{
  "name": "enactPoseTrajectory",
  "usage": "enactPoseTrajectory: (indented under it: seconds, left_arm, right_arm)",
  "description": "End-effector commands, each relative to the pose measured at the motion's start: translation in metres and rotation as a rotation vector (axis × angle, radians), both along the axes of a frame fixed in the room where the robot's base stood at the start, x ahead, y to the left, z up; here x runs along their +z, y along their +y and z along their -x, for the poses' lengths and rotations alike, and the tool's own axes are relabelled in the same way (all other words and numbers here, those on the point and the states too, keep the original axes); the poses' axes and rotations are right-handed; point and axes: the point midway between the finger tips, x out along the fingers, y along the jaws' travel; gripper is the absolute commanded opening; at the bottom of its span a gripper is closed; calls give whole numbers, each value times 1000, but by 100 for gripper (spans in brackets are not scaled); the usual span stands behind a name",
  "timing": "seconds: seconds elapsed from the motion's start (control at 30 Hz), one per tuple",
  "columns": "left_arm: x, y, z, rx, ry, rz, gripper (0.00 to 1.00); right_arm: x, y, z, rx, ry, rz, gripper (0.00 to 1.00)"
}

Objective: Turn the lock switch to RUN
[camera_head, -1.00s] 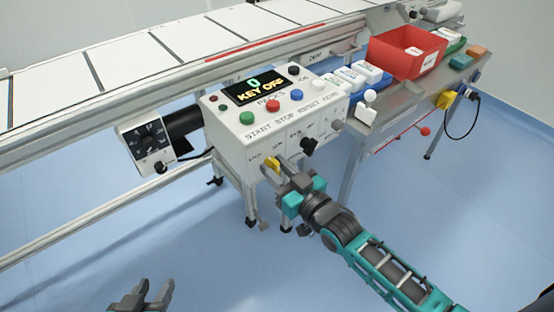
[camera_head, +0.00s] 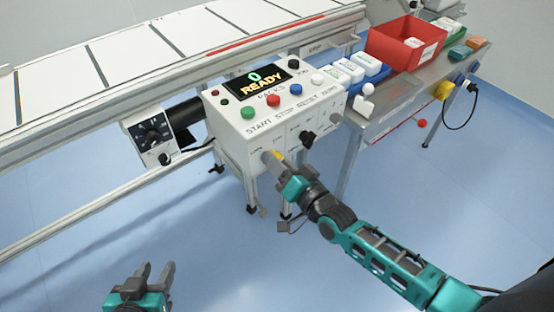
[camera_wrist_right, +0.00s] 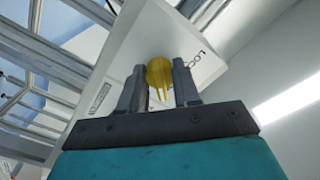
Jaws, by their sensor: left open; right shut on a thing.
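The lock switch (camera_head: 277,154) is a yellow knob on the front face of the white control box (camera_head: 235,120). My right gripper (camera_head: 271,157) is shut on it and partly hides it. In the right wrist view the yellow knob (camera_wrist_right: 160,74) sits between the two fingers of the right gripper (camera_wrist_right: 160,88), against the white panel. The box's display (camera_head: 262,83) reads "0 READY". My left gripper (camera_head: 156,276) is open and empty, low at the left above the floor, away from the box.
A black knob (camera_head: 307,138) is to the right of the lock switch. Green (camera_head: 248,112), red (camera_head: 273,100) and blue (camera_head: 296,90) buttons are on top. A conveyor (camera_head: 130,50) runs behind. A red bin (camera_head: 405,45) stands on the right bench. Floor space in front is clear.

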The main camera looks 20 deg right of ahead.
Motion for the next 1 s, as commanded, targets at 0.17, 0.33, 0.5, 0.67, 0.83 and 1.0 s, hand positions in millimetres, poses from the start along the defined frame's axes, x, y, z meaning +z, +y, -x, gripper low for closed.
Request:
enactPoseTrajectory:
  seconds: [0.17, 0.33, 0.5, 0.67, 0.83, 1.0]
  left_arm:
    - [0, 2, 1, -1, 1, -5, 43]
    - [-1, 3, 3, -2, 5, -8, 43]
    - [-3, 3, 5, -3, 9, -10, 43]
    - [-3, 3, 4, -3, 9, -10, 43]
    - [-3, 3, 4, -3, 8, -10, 43]
    - [-2, 3, 4, -4, 7, -9, 43]
  right_arm:
    - [-1, 0, 0, 1, 16, -37, 1]
    - [-1, 0, 0, 1, 20, -50, 1]
    - [-1, 0, 0, 1, 21, -51, 1]
    - [-1, 0, 0, 1, 20, -50, 33]
    - [0, 0, 0, 1, 19, -50, 49]
    - [0, 0, 0, 1, 18, -49, 57]
